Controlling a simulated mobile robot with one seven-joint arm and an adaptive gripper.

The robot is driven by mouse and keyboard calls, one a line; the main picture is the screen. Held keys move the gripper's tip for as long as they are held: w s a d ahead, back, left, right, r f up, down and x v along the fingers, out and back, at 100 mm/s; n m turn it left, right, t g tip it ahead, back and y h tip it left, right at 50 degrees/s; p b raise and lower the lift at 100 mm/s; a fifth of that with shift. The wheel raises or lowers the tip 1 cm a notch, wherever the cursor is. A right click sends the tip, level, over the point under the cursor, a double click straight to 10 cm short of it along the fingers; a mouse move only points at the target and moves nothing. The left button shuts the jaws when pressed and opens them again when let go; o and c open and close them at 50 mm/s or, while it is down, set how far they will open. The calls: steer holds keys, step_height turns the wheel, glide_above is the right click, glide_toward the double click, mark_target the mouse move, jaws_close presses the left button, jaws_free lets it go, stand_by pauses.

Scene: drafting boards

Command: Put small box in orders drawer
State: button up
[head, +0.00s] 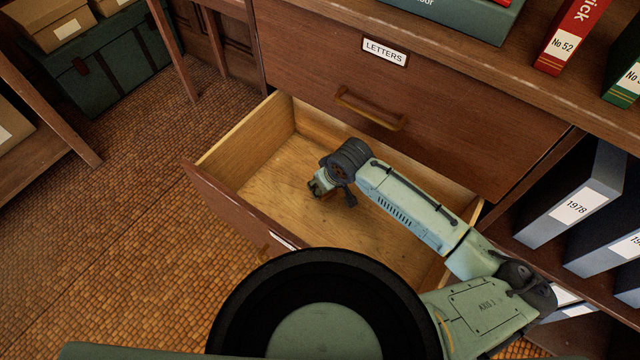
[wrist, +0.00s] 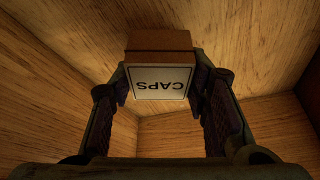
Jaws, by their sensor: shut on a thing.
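The small box (wrist: 161,43) is brown with a white label reading CAPS, upside down in the wrist view. My gripper (wrist: 160,92) is shut on it, one finger at each side. In the head view my gripper (head: 334,192) is inside the open lower drawer (head: 265,190), over its bare wooden floor. Whether the box touches the drawer floor, I cannot tell. The drawer's front label is mostly hidden by my own body and cannot be read.
A shut drawer (head: 440,110) labelled LETTERS sits just above the open one. Binders (head: 572,195) stand on a shelf at the right. Books (head: 572,35) are on top of the cabinet. A green trunk (head: 105,60) stands at the upper left. The tiled floor at left is clear.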

steer(key=shift+w+a, duration=0.4)
steer(key=shift+a, duration=0.05)
steer(key=shift+s+x, duration=0.15)
steer(key=shift+x, duration=0.75)
steer(key=shift+s+x, duration=0.15)
steer(key=shift+x, duration=0.8)
steer(key=shift+d+f, duration=0.15)
steer(key=shift+f, duration=0.15)
steer(key=o, duration=1.3)
steer(key=v, duration=1.2)
steer(key=shift+s, duration=0.1)
